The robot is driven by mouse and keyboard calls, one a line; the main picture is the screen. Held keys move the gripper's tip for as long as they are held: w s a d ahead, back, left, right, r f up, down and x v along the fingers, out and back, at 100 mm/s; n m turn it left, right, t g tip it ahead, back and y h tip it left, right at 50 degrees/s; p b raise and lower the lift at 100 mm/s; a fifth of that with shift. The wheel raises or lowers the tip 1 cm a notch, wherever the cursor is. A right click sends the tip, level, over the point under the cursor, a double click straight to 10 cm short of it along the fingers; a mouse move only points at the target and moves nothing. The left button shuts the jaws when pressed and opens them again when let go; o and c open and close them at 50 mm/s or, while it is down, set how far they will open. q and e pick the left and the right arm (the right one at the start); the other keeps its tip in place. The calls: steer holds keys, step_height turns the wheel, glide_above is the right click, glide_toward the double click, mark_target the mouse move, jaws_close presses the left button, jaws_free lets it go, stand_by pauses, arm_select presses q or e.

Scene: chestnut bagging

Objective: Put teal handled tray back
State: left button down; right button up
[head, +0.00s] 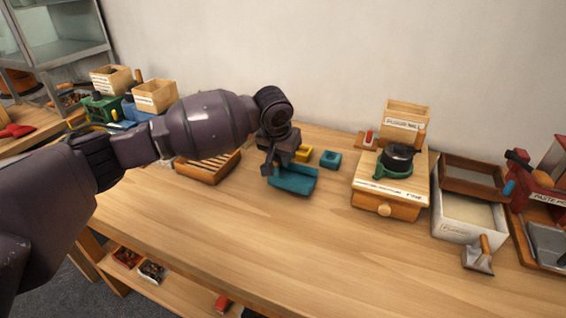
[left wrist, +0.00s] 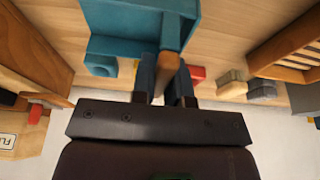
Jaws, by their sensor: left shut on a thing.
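The teal tray (head: 296,180) is near the middle of the table in the head view. It also shows at the top of the left wrist view (left wrist: 135,22), with a wooden handle (left wrist: 168,62) between my fingers. My left gripper (head: 269,168) is shut on this handle. I cannot tell whether the tray touches the table or is just above it. The gripper hides part of the tray in the head view. My right gripper is not in view.
Behind the tray are a teal block (head: 331,159) and a yellow block (head: 304,153). A slatted wooden tray (head: 208,172) is to the left. A wooden box with a drawer (head: 387,207) and a white bin (head: 466,217) stand to the right. The front table is clear.

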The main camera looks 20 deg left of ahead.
arm_select(q)
steer(key=shift+f, duration=0.9)
steer(key=c, duration=1.1)
jaws_free()
